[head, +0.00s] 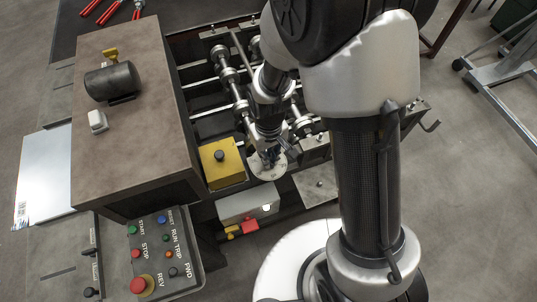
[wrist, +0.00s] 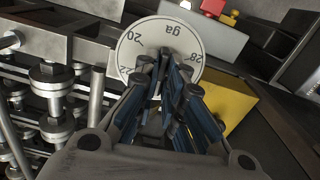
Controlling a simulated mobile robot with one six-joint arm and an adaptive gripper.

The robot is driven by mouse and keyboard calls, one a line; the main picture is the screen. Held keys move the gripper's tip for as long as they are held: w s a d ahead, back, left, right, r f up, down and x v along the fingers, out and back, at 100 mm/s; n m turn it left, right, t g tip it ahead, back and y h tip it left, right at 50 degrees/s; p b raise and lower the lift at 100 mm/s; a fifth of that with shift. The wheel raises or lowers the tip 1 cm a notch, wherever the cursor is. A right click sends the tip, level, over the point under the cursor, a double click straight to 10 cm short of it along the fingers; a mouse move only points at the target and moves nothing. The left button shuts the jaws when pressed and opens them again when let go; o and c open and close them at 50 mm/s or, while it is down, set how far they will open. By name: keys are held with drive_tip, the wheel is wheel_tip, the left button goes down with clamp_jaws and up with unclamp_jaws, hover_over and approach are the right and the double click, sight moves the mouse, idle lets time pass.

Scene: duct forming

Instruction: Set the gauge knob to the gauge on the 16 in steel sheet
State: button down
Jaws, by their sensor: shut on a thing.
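The gauge dial is a pale round plate (wrist: 137,42) marked "ga", upside down in the wrist view, with 20 legible at its left. Other numbers are partly covered. The dial also shows in the head view (head: 260,170), on the machine's near side. My gripper (wrist: 165,72) is at the dial's centre with its fingers shut on the gauge knob, which they hide. In the head view my gripper (head: 270,156) points down over the dial. A light steel sheet (head: 42,172) lies at the far left, with a label (head: 20,213) too small to read.
A yellow box with a black knob (head: 221,165) stands just left of the dial. Shafts with rollers (head: 228,75) lie behind it. A control panel (head: 163,250) with several buttons is at the lower left. A brown cabinet top (head: 140,150) holds a dark cylinder (head: 113,82).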

drive_tip(key=shift+m, duration=0.6)
drive_tip(key=c, duration=1.7)
unclamp_jaws()
drive_tip(key=shift+r, duration=0.1)
wheel_tip(320, 180, up, 12)
drive_tip(key=s+d+r+m+t+b, duration=0.1)
drive_tip(key=s+d+t+b, duration=0.1)
drive_tip(key=s+d+b, duration=0.3)
drive_tip(key=s+d+r+m+t+b, duration=0.2)
drive_tip(key=s+d+b, duration=0.4)
drive_tip(key=s, duration=0.2)
drive_tip(key=shift+s+r+t, duration=0.25)
drive_tip(key=shift+s+t, duration=0.05)
drive_tip(key=shift+s, duration=0.05)
